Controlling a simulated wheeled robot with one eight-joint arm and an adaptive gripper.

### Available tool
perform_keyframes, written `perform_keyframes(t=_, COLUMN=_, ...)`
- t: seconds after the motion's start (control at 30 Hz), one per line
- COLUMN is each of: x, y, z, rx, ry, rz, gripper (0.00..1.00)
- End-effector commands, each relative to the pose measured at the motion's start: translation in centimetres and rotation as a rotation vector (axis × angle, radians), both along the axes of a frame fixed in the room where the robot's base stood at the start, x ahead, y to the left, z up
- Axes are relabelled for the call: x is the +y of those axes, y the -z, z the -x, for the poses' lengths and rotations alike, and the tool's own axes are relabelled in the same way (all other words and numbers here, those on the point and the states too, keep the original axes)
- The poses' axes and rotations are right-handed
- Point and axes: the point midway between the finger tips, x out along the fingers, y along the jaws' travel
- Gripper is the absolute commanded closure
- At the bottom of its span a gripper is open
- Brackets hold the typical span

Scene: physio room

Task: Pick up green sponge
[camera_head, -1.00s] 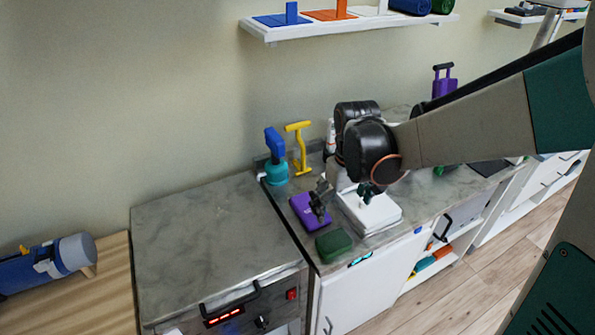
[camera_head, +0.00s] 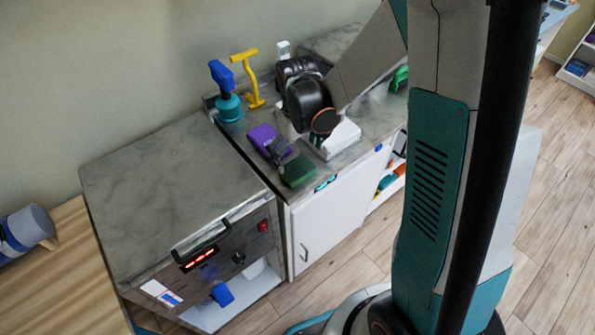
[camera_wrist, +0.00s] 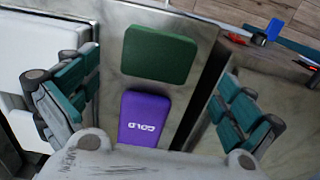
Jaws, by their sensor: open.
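The green sponge (camera_head: 297,170) lies flat on the grey counter near its front edge, in front of the purple pack. In the wrist view the green sponge (camera_wrist: 160,54) is at the top middle, between the lines of the two fingers and beyond them. My gripper (camera_wrist: 158,105) is open and empty, with one finger at each side of the picture. In the head view my gripper (camera_head: 281,152) hangs over the purple pack, just behind the sponge. The gripper is partly hidden by my wrist there.
The purple pack (camera_wrist: 144,118), marked COLD, lies beside the sponge. A white box (camera_head: 343,137) stands to the right. A gap separates this counter from the oven unit (camera_head: 165,190) at left.

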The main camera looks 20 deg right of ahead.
Motion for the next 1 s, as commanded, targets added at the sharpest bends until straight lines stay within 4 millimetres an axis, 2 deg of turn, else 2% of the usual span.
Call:
perform_keyframes(t=0.3, x=-0.3, y=4.4, z=-0.2, rx=0.000, ry=0.000, rz=0.000, gripper=0.00)
perform_keyframes(t=0.57, x=-0.2, y=4.8, z=-0.2, rx=0.000, ry=0.000, rz=0.000, gripper=0.00)
perform_keyframes(t=0.6, x=-0.2, y=4.8, z=-0.2, rx=0.000, ry=0.000, rz=0.000, gripper=0.02)
perform_keyframes(t=0.63, x=-0.2, y=4.8, z=-0.2, rx=0.000, ry=0.000, rz=0.000, gripper=0.09)
perform_keyframes(t=0.87, x=-0.2, y=4.8, z=-0.2, rx=0.000, ry=0.000, rz=0.000, gripper=0.29)
perform_keyframes(t=1.0, x=-0.2, y=4.8, z=-0.2, rx=0.000, ry=0.000, rz=0.000, gripper=0.31)
